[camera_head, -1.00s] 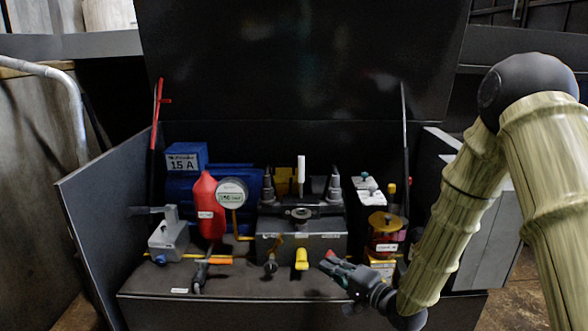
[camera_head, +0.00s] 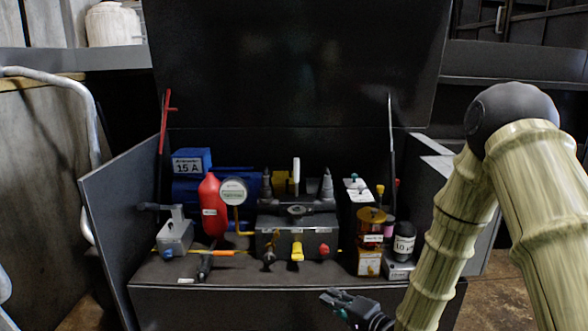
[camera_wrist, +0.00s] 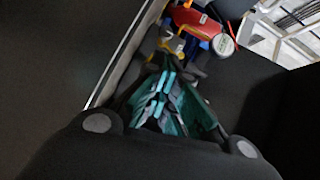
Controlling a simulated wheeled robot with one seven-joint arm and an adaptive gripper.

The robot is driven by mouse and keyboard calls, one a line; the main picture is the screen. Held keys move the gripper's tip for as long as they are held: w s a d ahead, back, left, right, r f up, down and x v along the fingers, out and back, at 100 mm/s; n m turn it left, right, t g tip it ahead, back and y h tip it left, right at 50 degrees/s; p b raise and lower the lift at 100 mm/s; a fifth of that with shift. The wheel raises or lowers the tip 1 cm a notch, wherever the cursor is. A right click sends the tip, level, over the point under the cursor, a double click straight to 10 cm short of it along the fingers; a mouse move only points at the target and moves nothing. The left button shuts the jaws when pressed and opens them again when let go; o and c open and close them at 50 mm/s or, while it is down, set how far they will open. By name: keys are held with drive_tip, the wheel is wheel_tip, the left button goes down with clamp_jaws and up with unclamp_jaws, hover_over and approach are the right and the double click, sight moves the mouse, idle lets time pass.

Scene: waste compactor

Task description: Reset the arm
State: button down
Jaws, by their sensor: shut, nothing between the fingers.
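My gripper (camera_head: 328,297) is in front of the compactor box's front wall, below its deck, at the lower middle right of the head view. Its fingers are together and hold nothing. In the wrist view my gripper (camera_wrist: 160,85) shows its teal fingers closed, with the machine parts beyond them. My bamboo-patterned arm comes down from the right side of the head view. The open compactor box (camera_head: 230,308) stands in front of me with its dark lid (camera_head: 290,65) raised.
On the deck are a red bottle (camera_head: 212,207), a gauge (camera_head: 234,192), a blue motor (camera_head: 190,162), a central block with a yellow lever (camera_head: 297,250), an amber jar (camera_head: 371,226) and a black-and-white capacitor (camera_head: 404,243). A pale tubular rail (camera_head: 75,90) stands at left.

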drive_tip(key=s+d+f+n+g+h, duration=0.2)
drive_tip(key=s+d+f+g+h, duration=0.1)
drive_tip(key=s+f, duration=0.7)
drive_tip(key=s+d+f+n+g+h, duration=0.25)
drive_tip(key=s+f, duration=0.55)
drive_tip(key=f, duration=0.4)
drive_tip(key=s+d+f+n+g+h, duration=0.1)
drive_tip(key=s+d+f+g, duration=0.15)
drive_tip(key=s, duration=0.55)
drive_tip(key=s+d+f+n+g+h, duration=0.1)
drive_tip(key=s+d+f+g+h, duration=0.15)
drive_tip(key=s, duration=0.55)
drive_tip(key=s+d+f+n+g+h, duration=0.1)
drive_tip(key=s+d+f+n+g, duration=0.15)
drive_tip(key=s, duration=0.65)
wheel_tip(320, 180, up, 30)
drive_tip(key=w+p, duration=0.1)
drive_tip(key=p, duration=3)
drive_tip(key=shift+a+f+m, duration=0.15)
drive_tip(key=shift+a+m, duration=0.15)
drive_tip(key=shift+m, duration=0.1)
